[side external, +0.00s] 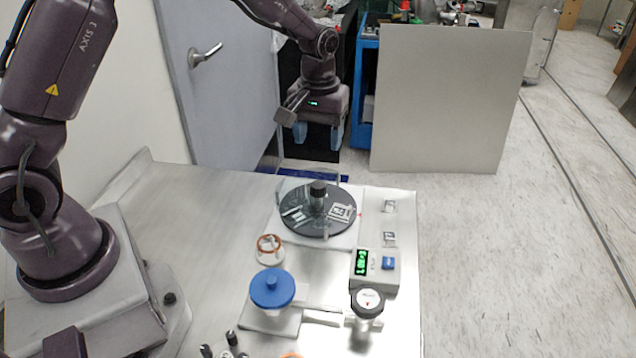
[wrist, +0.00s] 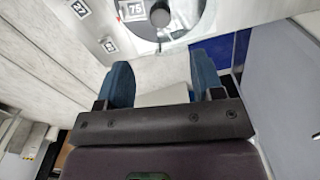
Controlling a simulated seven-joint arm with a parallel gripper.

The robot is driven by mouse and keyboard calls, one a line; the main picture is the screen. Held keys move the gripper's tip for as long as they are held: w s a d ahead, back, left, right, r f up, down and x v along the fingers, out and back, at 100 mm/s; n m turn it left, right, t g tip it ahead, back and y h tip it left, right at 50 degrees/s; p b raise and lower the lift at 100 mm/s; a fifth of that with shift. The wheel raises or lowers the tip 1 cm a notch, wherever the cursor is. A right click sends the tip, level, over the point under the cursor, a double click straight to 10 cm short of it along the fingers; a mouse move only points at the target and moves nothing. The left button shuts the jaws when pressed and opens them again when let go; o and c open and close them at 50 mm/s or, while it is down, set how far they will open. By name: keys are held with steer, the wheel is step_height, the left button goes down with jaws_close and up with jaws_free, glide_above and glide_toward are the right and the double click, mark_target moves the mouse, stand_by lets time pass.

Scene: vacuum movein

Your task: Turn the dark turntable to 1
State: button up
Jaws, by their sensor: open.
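The dark turntable (side external: 335,226) is a flat black disc with white marked tags on top and a black upright knob (side external: 318,190) at its centre. It sits on a pale base plate at the back of the steel table. My gripper (side external: 318,138) is open and empty, its two blue fingers pointing down. In the side view it appears above and behind the disc, apart from it. In the wrist view my fingers (wrist: 163,75) are spread with nothing between them. A round part with a dark centre (wrist: 160,14) shows at the top edge there, cut off. I cannot read a 1 on the disc.
A blue round knob (side external: 272,287), a copper-coloured ring (side external: 269,244) and a white-topped dial (side external: 368,300) are in front. The table's left part (side external: 190,215) is clear.

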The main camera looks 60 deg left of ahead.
mark_target(318, 184)
step_height(318, 184, down, 12)
steer(key=shift+r, duration=0.2)
jaws_close()
